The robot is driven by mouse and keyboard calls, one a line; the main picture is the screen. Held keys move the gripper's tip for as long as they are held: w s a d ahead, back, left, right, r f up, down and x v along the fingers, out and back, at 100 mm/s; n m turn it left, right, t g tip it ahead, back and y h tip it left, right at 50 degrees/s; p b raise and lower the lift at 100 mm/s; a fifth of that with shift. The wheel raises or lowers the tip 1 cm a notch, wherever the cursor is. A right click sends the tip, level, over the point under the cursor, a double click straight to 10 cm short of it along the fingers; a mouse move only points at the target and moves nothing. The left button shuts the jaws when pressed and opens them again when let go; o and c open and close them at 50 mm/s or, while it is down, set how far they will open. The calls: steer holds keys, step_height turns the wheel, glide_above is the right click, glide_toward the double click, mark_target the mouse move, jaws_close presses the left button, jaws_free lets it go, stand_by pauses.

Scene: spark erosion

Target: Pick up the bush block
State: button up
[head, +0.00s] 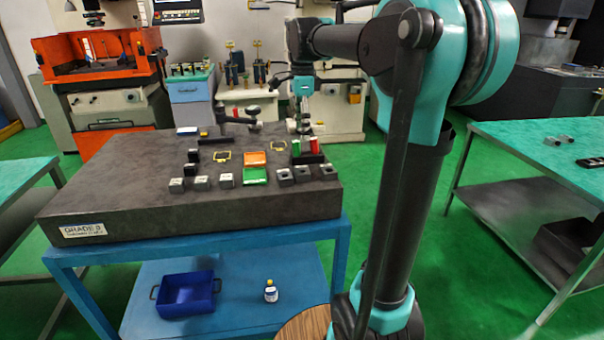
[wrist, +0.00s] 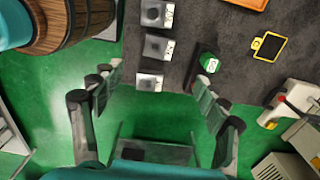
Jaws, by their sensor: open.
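Three grey square blocks with a dark round hole on top stand in a row near the slab's front right edge. In the head view they are the left (head: 285,175), middle (head: 303,173) and right (head: 328,173) blocks. The wrist view shows such blocks in a column: top (wrist: 153,13), middle (wrist: 157,47) and bottom (wrist: 149,82). Each has a white label beside it, too small to read, so I cannot tell which is the bush block. My gripper (wrist: 153,79) is open and empty, its fingers either side of the bottom block in the picture. It appears above the slab's right end.
The dark granite slab (head: 120,195) also holds more grey blocks (head: 202,183), a green tray (head: 255,176) and an orange tray (head: 255,158). A wooden barrel (wrist: 75,22) stands beside the slab.

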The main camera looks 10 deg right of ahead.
mark_target(303, 167)
step_height(303, 167, down, 13)
steer(key=shift+s+f, duration=0.1)
steer(key=shift+s, duration=0.05)
stand_by(0.4)
jaws_close()
stand_by(0.5)
